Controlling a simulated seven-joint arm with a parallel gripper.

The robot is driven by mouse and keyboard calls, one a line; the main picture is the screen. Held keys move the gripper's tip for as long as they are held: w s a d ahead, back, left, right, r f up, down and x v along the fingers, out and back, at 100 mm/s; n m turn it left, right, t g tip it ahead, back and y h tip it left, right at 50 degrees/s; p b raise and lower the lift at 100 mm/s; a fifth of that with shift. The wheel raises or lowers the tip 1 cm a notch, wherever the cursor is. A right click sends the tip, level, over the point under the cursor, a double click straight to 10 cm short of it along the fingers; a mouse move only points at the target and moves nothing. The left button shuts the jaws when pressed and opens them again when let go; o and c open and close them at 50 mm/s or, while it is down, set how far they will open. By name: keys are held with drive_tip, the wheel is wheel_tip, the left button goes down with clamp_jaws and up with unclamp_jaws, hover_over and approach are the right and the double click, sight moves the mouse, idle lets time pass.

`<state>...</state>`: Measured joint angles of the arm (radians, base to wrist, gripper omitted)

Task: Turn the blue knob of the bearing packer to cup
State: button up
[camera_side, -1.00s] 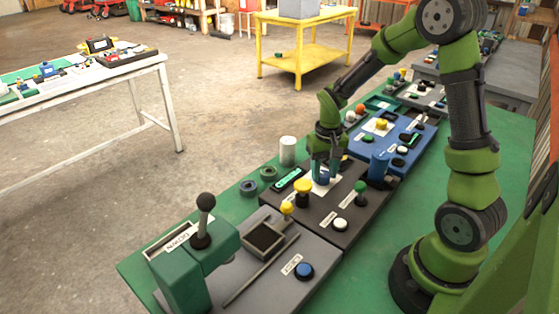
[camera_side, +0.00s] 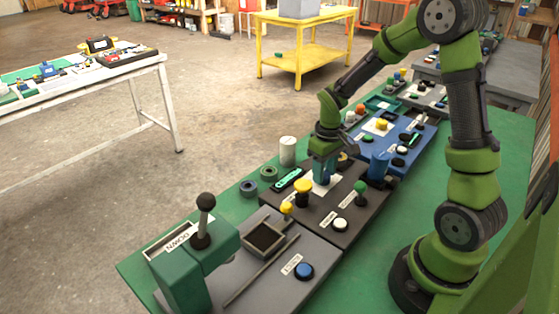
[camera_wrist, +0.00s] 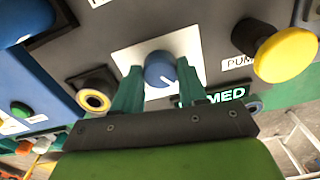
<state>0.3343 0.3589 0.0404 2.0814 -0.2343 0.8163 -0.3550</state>
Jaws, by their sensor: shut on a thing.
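The blue knob (camera_wrist: 158,70) sits on a white plate (camera_wrist: 190,44) on the dark panel of the bearing packer (camera_side: 325,217). A pale mark shows on the knob's face in the wrist view. My gripper (camera_wrist: 160,78) is shut on the knob, one green finger on each side of it. In the side view my gripper (camera_side: 324,172) points down at the white plate and its fingers mostly hide the knob. The words for the knob's positions, cup included, cannot be read.
A yellow mushroom button (camera_wrist: 286,55) and a green lit sign ending in "MED" (camera_wrist: 226,95) are close to my fingers. A yellow-ringed socket (camera_wrist: 95,100) is on the other side. A green-knobbed lever (camera_side: 361,188) and a white button (camera_side: 340,224) share the panel.

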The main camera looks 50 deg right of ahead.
drive_tip(key=o, duration=1.1)
drive_tip(key=shift+c, duration=0.2)
wheel_tip(320, 180, up, 17)
drive_tip(key=s+a+r+m+t+y, duration=0.2)
drive_tip(key=s+a+t, duration=0.5)
drive_tip(key=s+a, duration=0.3)
drive_tip(key=a, duration=0.3)
drive_tip(key=shift+s+a+r, duration=0.2)
drive_tip(key=shift+a+r, duration=0.15)
drive_tip(key=shift+a, duration=0.05)
